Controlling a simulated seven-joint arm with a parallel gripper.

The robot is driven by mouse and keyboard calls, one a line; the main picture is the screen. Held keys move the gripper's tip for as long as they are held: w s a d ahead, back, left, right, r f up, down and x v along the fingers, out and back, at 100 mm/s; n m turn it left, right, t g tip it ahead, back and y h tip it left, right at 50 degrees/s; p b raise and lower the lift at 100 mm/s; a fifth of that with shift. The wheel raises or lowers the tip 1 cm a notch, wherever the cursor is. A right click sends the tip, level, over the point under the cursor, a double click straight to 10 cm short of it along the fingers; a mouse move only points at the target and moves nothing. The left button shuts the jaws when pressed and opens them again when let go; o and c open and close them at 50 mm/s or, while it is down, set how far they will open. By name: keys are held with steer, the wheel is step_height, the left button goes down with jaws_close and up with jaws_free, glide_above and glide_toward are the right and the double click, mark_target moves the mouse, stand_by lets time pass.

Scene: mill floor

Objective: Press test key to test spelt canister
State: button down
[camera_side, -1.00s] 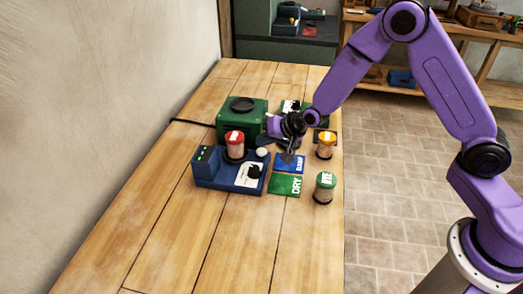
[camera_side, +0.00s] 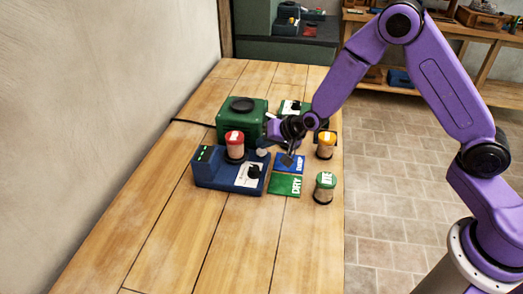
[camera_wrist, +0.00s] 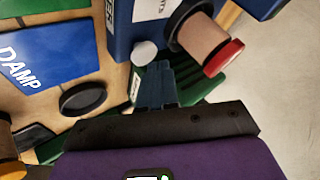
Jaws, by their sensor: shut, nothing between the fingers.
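A blue tester (camera_side: 225,178) stands on the bench, with a red-lidded canister (camera_side: 235,146) upright on it. I cannot read a spelt label on that canister. The round white key (camera_side: 262,152) is at the tester's far right corner; in the wrist view the key (camera_wrist: 144,52) lies just beyond my fingertips. My gripper (camera_side: 263,143) is shut and empty, close to the key. Whether it touches the key cannot be told. In the wrist view my gripper (camera_wrist: 158,78) points at the tester (camera_wrist: 122,30) beside the canister (camera_wrist: 203,45).
A green machine (camera_side: 240,117) stands behind the tester. A blue DAMP mat (camera_side: 291,163) and green DRY mat (camera_side: 285,186) lie to its right. Yellow-lidded (camera_side: 326,145) and green-lidded (camera_side: 325,188) canisters stand near the bench's right edge. The front bench is clear.

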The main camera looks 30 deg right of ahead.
mark_target(265, 152)
steer(key=shift+f, duration=0.5)
stand_by(0.8)
steer(key=shift+r, duration=0.9)
steer(key=shift+r, duration=2.5)
